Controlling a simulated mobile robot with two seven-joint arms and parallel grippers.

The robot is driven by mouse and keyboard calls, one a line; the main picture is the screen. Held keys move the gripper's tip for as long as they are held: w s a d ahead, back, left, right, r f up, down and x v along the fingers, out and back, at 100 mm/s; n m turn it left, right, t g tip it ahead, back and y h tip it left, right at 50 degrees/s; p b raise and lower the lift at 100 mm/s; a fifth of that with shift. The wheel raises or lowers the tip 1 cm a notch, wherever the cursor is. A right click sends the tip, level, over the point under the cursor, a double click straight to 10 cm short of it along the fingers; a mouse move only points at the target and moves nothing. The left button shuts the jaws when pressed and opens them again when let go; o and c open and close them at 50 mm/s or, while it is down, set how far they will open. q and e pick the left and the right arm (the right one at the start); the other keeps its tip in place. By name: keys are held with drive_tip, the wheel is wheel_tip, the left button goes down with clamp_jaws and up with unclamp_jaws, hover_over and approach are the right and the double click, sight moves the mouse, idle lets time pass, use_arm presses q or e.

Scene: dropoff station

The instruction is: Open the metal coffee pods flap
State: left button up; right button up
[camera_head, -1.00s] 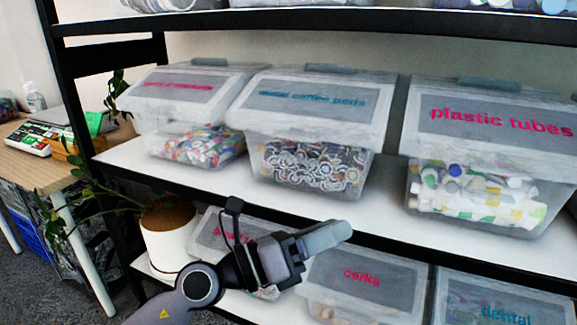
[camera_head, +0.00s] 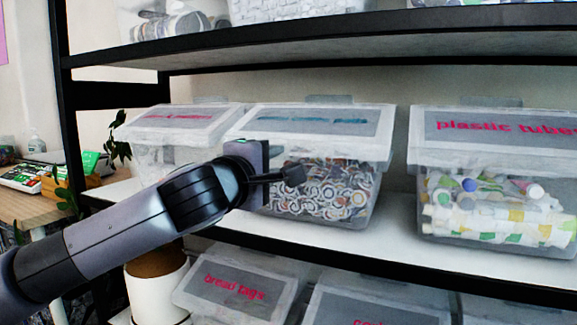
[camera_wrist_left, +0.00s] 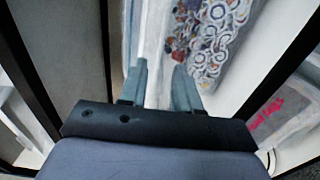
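The metal coffee pods bin (camera_head: 350,205) is a clear box full of pods on the middle shelf. Its sloped translucent flap (camera_head: 372,132) has a grey label with blue lettering and looks shut. My left gripper (camera_head: 258,165) is in front of the bin's left front corner, just below the flap's front edge, and hides part of it. Its fingers are hard to make out in the head view. In the left wrist view the two fingers (camera_wrist_left: 158,78) are apart with nothing gripped, and a pale edge lies beyond them. Contact cannot be told. My right gripper is not in view.
A plastic tubes bin (camera_head: 490,205) stands to the right and another red-lettered bin (camera_head: 185,125) to the left. The upper shelf (camera_head: 330,45) runs above the bins. Lower bins, including bread tags (camera_head: 235,290), and a potted plant (camera_head: 160,285) are below.

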sight(291, 155)
use_arm(q)
drive_tip(key=shift+x, duration=3.45)
drive_tip(key=shift+d, duration=0.1)
clamp_jaws()
